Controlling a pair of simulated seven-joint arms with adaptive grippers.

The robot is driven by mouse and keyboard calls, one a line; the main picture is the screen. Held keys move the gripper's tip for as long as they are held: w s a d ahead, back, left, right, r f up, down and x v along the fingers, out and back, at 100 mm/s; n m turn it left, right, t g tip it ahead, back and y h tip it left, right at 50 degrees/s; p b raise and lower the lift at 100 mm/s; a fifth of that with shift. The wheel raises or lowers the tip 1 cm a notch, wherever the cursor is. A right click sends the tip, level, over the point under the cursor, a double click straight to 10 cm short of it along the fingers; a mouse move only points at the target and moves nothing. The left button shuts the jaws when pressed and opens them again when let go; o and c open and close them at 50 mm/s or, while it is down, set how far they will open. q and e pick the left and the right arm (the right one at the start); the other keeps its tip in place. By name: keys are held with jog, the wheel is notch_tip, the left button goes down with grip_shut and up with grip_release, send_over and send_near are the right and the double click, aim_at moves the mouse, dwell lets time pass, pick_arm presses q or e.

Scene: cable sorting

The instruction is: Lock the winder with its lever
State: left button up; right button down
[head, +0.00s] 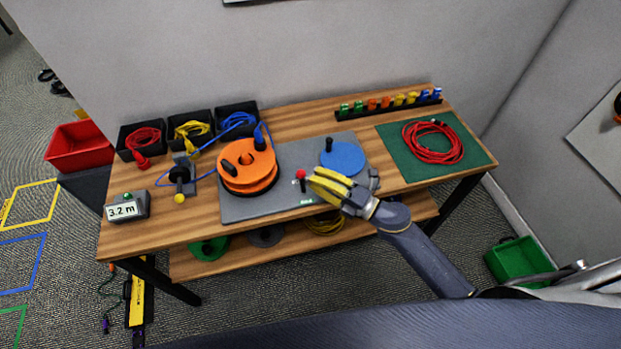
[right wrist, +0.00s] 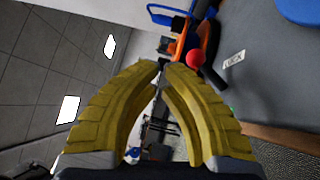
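The winder has a grey base plate (head: 240,209), an orange reel (head: 248,178) at its left and a blue disc (head: 345,160) with a black handle at its right. Its lever has a red knob (head: 300,174) and stands between reel and disc. In the right wrist view, the red knob (right wrist: 195,58) tops a black lever, beside a label (right wrist: 234,58) reading "LOCK". My right gripper (head: 313,178) is just right of the knob in the head view. In the wrist view its yellow fingertips (right wrist: 161,66) meet with nothing between them. My left gripper is out of view.
Black bins (head: 190,131) with red, yellow and blue cables stand at the back left. A blue cable runs to the reel. A red cable coil (head: 432,142) lies on a green mat (head: 395,144) at the right. A 3.2 m display (head: 127,208) stands at the front left.

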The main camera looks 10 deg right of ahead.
jog(key=s+d+r, duration=0.4)
jog(key=d+r, duration=0.2)
jog(key=d, duration=0.2)
jog(key=shift+s, duration=0.25)
jog(key=shift+d+r, duration=0.1)
